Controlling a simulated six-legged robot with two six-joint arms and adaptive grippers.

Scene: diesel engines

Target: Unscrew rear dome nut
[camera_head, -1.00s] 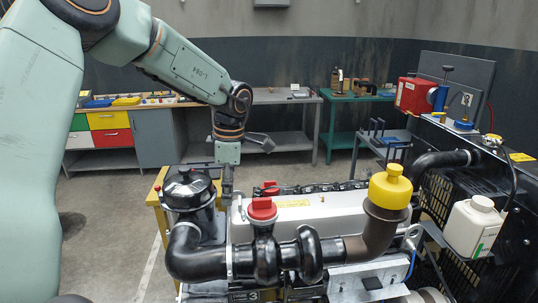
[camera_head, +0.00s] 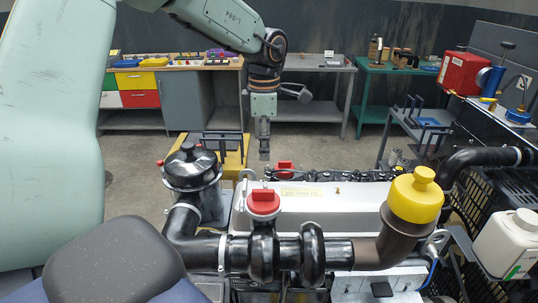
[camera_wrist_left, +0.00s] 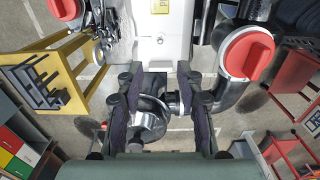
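A black round canister (camera_head: 192,172) stands at the left end of the engine in the head view, with a small knob (camera_head: 187,147) on its domed lid. I cannot tell for sure whether that knob is the rear dome nut. My left gripper (camera_head: 264,152) points down to the right of and above the canister, apart from it. In the left wrist view its two dark finger pads (camera_wrist_left: 160,112) are spread wide with nothing gripped. My right gripper is not in view.
The engine has a white valve cover (camera_head: 310,203), red caps (camera_head: 264,202) and (camera_head: 284,168), and a yellow cap (camera_head: 416,196) on a pipe. A yellow stand (camera_head: 233,163) stands behind the canister. A white bottle (camera_head: 508,243) is at the right. Benches line the back wall.

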